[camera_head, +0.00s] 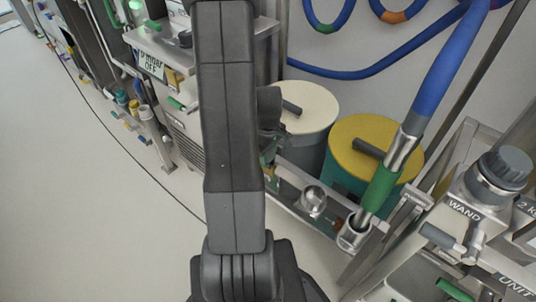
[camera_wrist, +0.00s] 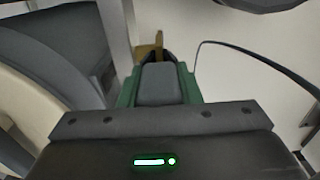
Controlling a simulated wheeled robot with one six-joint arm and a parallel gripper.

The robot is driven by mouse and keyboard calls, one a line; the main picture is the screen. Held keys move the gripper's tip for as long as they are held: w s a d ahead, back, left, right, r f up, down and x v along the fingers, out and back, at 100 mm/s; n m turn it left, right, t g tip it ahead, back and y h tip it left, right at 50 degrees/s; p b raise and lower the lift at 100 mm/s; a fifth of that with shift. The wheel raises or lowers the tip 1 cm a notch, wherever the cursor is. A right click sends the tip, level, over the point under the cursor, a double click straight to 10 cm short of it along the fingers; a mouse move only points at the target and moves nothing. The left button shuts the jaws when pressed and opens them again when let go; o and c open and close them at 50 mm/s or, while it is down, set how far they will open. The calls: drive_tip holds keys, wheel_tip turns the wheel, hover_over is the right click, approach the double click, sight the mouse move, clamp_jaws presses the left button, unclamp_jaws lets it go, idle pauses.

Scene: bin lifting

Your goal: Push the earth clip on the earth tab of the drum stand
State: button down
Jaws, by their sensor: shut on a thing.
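In the wrist view, my gripper (camera_wrist: 160,84) is shut on a green clip (camera_wrist: 190,86), which shows on both sides of the grey finger. A brass-coloured piece (camera_wrist: 149,50) stands just beyond the clip; I cannot tell whether it is the earth tab or part of the clip, or whether the two touch. In the head view, my arm hides most of my gripper (camera_head: 269,120), which is beside the cream-lidded drum (camera_head: 306,108). The drum stand (camera_head: 290,178) is a metal frame around the drums. The earth tab cannot be made out there.
A yellow-lidded drum (camera_head: 372,140) stands to the right, with a blue and green wand (camera_head: 382,188) upright before it. A wand unit (camera_head: 470,215) is at the lower right. A dark cable (camera_wrist: 240,47) loops at right in the wrist view. Floor at left is mostly clear.

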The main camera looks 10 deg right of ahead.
drive_tip(key=shift+f+b, duration=0.9)
drive_tip(key=shift+f, duration=0.15)
idle(0.9)
drive_tip(key=c, duration=1)
unclamp_jaws()
drive_tip(key=shift+o, duration=0.2)
drive_tip(key=shift+r, duration=0.1)
wheel_tip(320, 180, up, 14)
drive_tip(key=p, duration=0.3)
drive_tip(key=shift+f, duration=0.2)
drive_tip(key=shift+f, duration=0.1)
wheel_tip(320, 180, down, 14)
drive_tip(key=b, duration=0.3)
drive_tip(key=shift+r, duration=0.35)
